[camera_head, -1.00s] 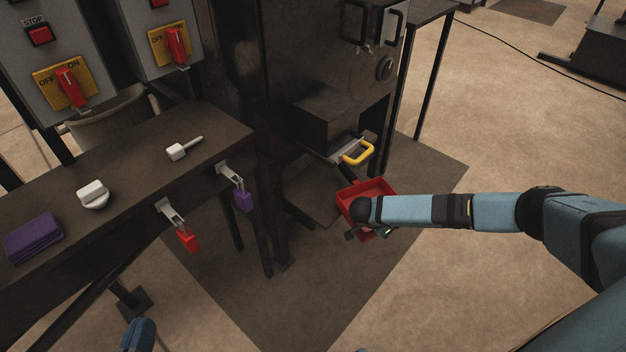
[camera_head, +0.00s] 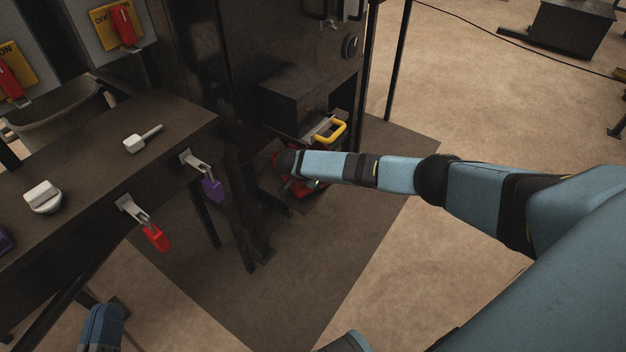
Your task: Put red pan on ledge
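The red pan (camera_head: 281,160) is low at the opening of the dark press, mostly covered by my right wrist. Only parts of its red edge show. The dark ledge (camera_head: 268,190) is a low plate at the press opening, just left of and below the pan. I cannot tell whether the pan touches it. My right gripper (camera_head: 300,187) is at the pan, its fingers largely hidden behind the wrist; the pan has moved along with it. Part of my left arm and gripper (camera_head: 101,328) shows at the bottom left, away from the pan; its fingers are not clear.
The dark workbench (camera_head: 85,178) on the left carries a white-headed tool (camera_head: 141,138) and a white knob (camera_head: 43,197). A red lock (camera_head: 155,238) and a purple lock (camera_head: 213,190) hang from its front.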

